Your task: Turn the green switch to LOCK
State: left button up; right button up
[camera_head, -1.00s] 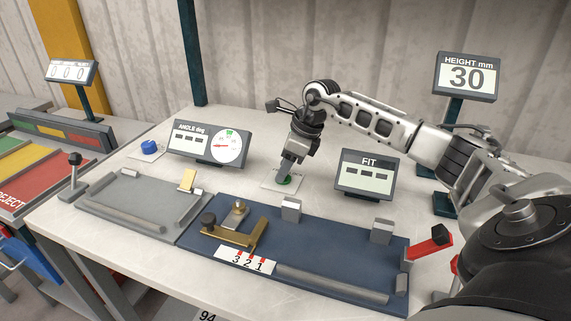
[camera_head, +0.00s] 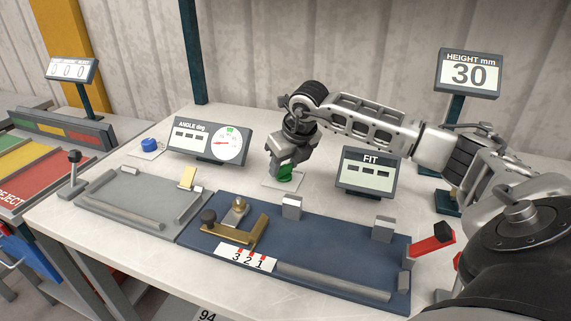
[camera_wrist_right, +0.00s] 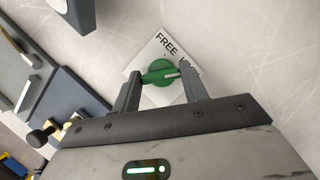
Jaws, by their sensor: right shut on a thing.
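The green switch (camera_wrist_right: 158,74) sits on a white plate (camera_wrist_right: 150,50) on the table. The plate reads FREE, with a second label partly hidden by a finger. The switch has a raised handle with a white pointer mark, which points toward the partly hidden label side in the right wrist view. My right gripper (camera_wrist_right: 160,82) is shut on the switch, one finger on each side of it. In the head view the switch (camera_head: 285,173) shows below my right gripper (camera_head: 283,165). My left gripper is not in view.
A FIT display (camera_head: 369,171) stands close right of the switch, and an ANGLE dial display (camera_head: 208,142) stands to its left. The blue fixture (camera_head: 320,243) with metal blocks lies in front. A blue knob (camera_head: 149,145) is farther left. A HEIGHT display (camera_head: 468,74) reads 30.

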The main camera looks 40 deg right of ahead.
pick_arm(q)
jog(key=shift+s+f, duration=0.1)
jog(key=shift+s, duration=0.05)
pick_arm(e)
jog(key=shift+r+m, duration=0.1)
jog(key=shift+m, duration=0.2)
jog(key=o, duration=1)
pick_arm(q)
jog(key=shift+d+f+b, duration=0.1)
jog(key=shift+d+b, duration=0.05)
jog(key=shift+b, duration=0.3)
pick_arm(e)
jog(key=v, duration=1.6)
jog(key=shift+a, duration=0.2)
